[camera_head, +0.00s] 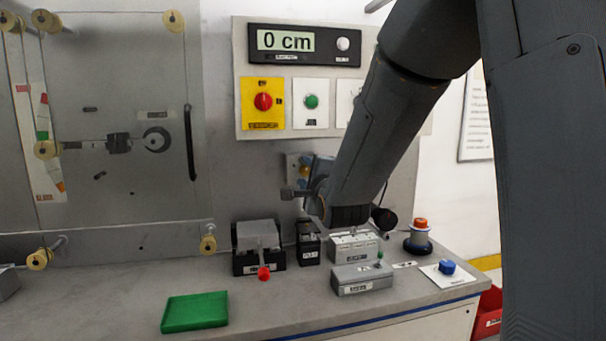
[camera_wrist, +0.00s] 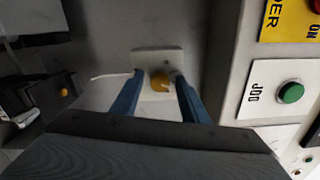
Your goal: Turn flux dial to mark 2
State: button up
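A yellow dial (camera_wrist: 160,81) sits on a pale plate (camera_wrist: 172,56) on the upright grey panel; I cannot read a label on it. In the head view, the yellow dial (camera_head: 304,171) shows small beside my arm, its plate partly hidden. My gripper (camera_wrist: 157,76) faces the dial, with its two blue fingers apart on either side of it. A small gap shows at the left finger; the right fingertip is very close to the dial, and I cannot tell if it touches.
Above are a display (camera_head: 307,44) reading 0 cm, a red switch (camera_head: 263,101) on yellow and a green button (camera_head: 312,101). Below, the bench holds a grey clamp block (camera_head: 259,247), a green tray (camera_head: 195,312), a grey box (camera_head: 362,278) and a blue knob (camera_head: 447,267).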

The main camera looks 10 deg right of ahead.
jog(key=shift+s, duration=0.15)
jog(key=s, duration=0.7)
jog(key=shift+s+b, duration=0.3)
jog(key=shift+b, duration=0.05)
